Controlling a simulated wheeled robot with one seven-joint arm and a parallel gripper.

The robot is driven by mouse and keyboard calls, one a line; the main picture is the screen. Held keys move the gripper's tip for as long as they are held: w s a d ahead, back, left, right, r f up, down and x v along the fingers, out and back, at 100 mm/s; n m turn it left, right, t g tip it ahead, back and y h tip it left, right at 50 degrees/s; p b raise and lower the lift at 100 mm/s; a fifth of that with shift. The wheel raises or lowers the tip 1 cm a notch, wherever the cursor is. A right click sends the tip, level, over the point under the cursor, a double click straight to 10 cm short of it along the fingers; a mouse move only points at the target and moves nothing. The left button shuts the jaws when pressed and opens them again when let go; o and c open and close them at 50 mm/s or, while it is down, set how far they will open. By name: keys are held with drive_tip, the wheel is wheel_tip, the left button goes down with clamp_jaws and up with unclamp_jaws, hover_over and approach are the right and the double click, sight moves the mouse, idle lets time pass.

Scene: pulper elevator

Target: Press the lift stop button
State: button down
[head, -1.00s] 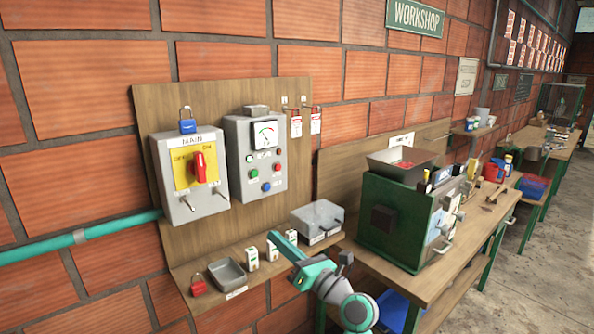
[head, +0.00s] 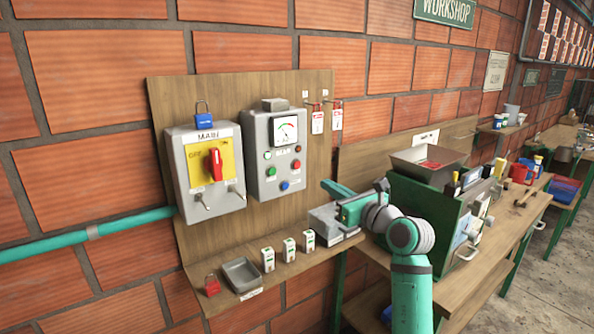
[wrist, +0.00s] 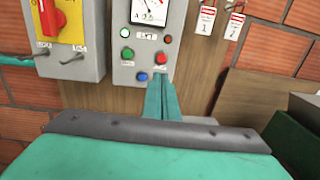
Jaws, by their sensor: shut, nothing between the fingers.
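The grey control box (head: 258,180) hangs on the wooden board, with a needle meter at its top. On it are a red button (head: 296,164), a green button (head: 271,171) and a blue button (head: 284,185). Their labels are too small to read, so I cannot tell from text which one is stop. In the wrist view the red button (wrist: 160,59) shows just above my fingertips, with the blue button (wrist: 142,77) to their left. My gripper (head: 324,184) is shut and empty, right of the box and apart from it in the head view. The red button is unobstructed.
The main switch box (head: 205,195) with a red handle and blue padlock is to the left. A shelf below (head: 282,272) holds a tray and several small white boxes. Red tags (head: 318,122) hang to the right. The green machine (head: 440,220) stands right, close to my arm.

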drive_tip(key=w, duration=0.1)
approach(297, 166)
drive_tip(key=x, duration=0.5)
drive_tip(key=shift+w+a, duration=0.3)
drive_tip(key=shift+w, duration=0.3)
